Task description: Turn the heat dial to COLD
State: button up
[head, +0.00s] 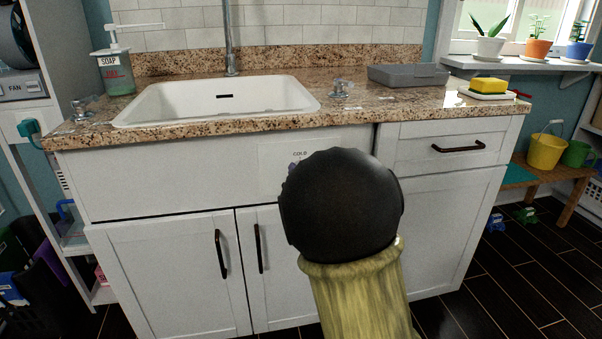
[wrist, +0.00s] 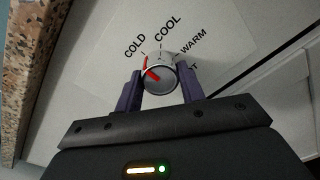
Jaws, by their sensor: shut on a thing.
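The heat dial (wrist: 161,77) is a small round grey-white knob with a red pointer mark, on a pale label plate (wrist: 108,55) printed COLD, COOL, WARM and a partly hidden last word. The red mark points to the upper left, on the COLD side. My gripper (wrist: 160,86) is shut on the dial, with one dark purple finger on each side of it. In the head view the label plate (head: 270,172) shows on the cabinet front below the sink; my arm hides the dial and the gripper there.
The granite countertop (head: 390,103) overhangs the white cabinet just above the plate. Dark handles stick out from the lower doors (head: 170,285) and the right drawer (head: 455,133). A sink (head: 215,97), soap dispenser (head: 115,72) and grey box (head: 408,75) are on top.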

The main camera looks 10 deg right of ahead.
jog(key=shift+f, duration=0.25)
jog(key=o, duration=0.8)
jog(key=shift+o, duration=0.9)
jog(key=shift+r, duration=0.15)
jog(key=shift+s, duration=0.15)
jog(key=s+b, duration=0.5)
jog(key=s, duration=1.2)
jog(key=shift+a+b, duration=0.25)
jog(key=shift+b, duration=0.05)
jog(key=shift+r, duration=0.1)
